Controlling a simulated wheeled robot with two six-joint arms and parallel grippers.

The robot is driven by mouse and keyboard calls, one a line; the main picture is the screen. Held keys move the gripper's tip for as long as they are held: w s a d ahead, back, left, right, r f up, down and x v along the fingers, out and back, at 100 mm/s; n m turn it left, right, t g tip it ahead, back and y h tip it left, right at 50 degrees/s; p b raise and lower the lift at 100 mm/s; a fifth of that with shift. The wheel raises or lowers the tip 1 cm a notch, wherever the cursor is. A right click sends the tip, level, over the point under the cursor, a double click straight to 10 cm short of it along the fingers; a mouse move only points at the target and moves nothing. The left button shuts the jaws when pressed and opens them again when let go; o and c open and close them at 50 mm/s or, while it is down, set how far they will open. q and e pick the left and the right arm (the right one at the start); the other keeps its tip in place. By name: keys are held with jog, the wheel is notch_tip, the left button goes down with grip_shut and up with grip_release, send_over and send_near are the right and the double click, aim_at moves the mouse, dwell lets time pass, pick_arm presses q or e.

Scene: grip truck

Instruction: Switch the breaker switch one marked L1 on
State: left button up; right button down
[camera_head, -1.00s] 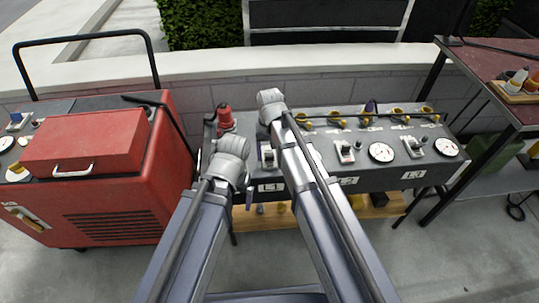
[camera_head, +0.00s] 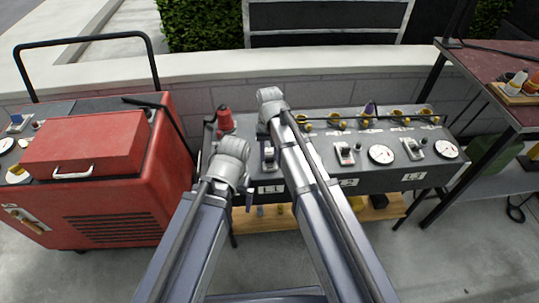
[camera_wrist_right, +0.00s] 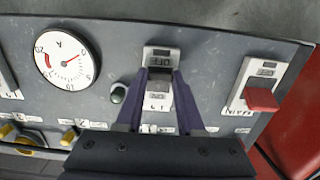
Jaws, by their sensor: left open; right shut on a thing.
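The L1 breaker switch (camera_wrist_right: 161,53) is a light plate with a dark toggle in the right wrist view. Its label L1 appears upside down there. In the head view the switch (camera_head: 269,150) stands above the white L1 label (camera_head: 271,189), close beside my right arm. My right gripper (camera_wrist_right: 158,82) has its two purple fingers on either side of the toggle, closed on it. The toggle is partly hidden between the fingertips, so its position is unclear. My left gripper (camera_head: 249,200) is in front of the panel, open, mostly hidden behind its wrist.
In the right wrist view the MAIN switch with a red toggle (camera_wrist_right: 262,99) is on the right and a round gauge (camera_wrist_right: 67,60) on the left. A red generator (camera_head: 100,180) stands left of the panel. A dark red table (camera_head: 495,70) stands at the right.

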jog(key=shift+w+f+g+b, duration=0.1)
jog(key=shift+w+g+b, duration=0.2)
jog(key=shift+w+g, duration=0.6)
jog(key=shift+s+g+b, duration=0.1)
jog(key=shift+g+b, duration=0.25)
jog(key=shift+g, duration=0.55)
jog(key=c, duration=0.5)
grip_release()
jog(key=shift+r, duration=0.25)
